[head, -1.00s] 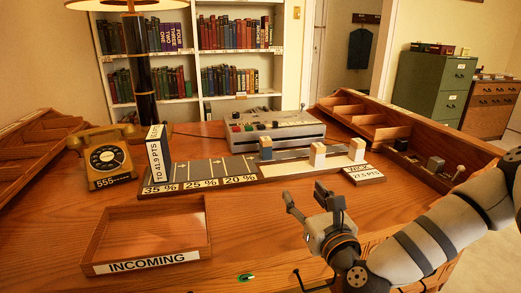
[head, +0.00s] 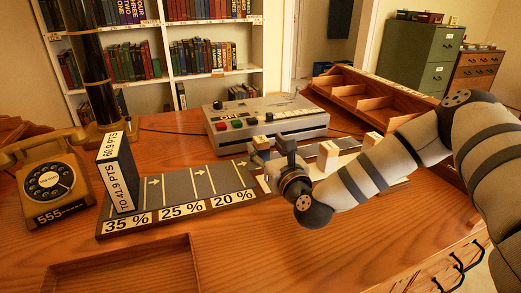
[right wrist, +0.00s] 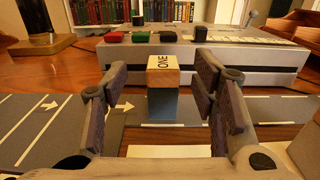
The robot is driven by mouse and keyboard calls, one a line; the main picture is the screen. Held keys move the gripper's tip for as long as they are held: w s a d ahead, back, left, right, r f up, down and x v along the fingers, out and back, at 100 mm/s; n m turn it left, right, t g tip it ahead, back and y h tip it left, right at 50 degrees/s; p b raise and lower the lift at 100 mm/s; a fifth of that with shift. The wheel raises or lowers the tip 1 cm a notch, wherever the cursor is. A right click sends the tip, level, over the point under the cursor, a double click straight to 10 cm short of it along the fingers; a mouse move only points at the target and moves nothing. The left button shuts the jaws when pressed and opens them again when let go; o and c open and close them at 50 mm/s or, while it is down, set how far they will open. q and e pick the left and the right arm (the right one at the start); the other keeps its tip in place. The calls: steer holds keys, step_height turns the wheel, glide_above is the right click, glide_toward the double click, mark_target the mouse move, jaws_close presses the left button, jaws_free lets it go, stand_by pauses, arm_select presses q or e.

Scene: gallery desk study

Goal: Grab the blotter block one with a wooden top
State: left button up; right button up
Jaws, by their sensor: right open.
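The blotter block one (right wrist: 163,90) stands upright in the right wrist view, with a pale wooden top marked ONE and a grey-blue body. In the head view its top (head: 262,142) shows just behind my right gripper (head: 272,158), which hides most of its body. My right gripper is open. In the right wrist view its two fingers (right wrist: 163,100) stand left and right of the block, with a gap on each side; the block looks slightly beyond the fingertips. My left gripper is not in view.
Two more wooden-topped blocks (head: 327,153) (head: 373,142) stand to the right, partly behind my arm. A grey machine with coloured buttons (head: 265,118) is behind. A dark lane board (head: 180,198) and upright box (head: 118,172) lie left, beside a telephone (head: 52,180).

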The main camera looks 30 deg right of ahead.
mark_target(264, 143)
steer(key=x, duration=0.5)
steer(key=shift+d+f, duration=0.1)
steer(key=shift+f, duration=0.05)
steer(key=shift+s, duration=0.1)
jaws_close()
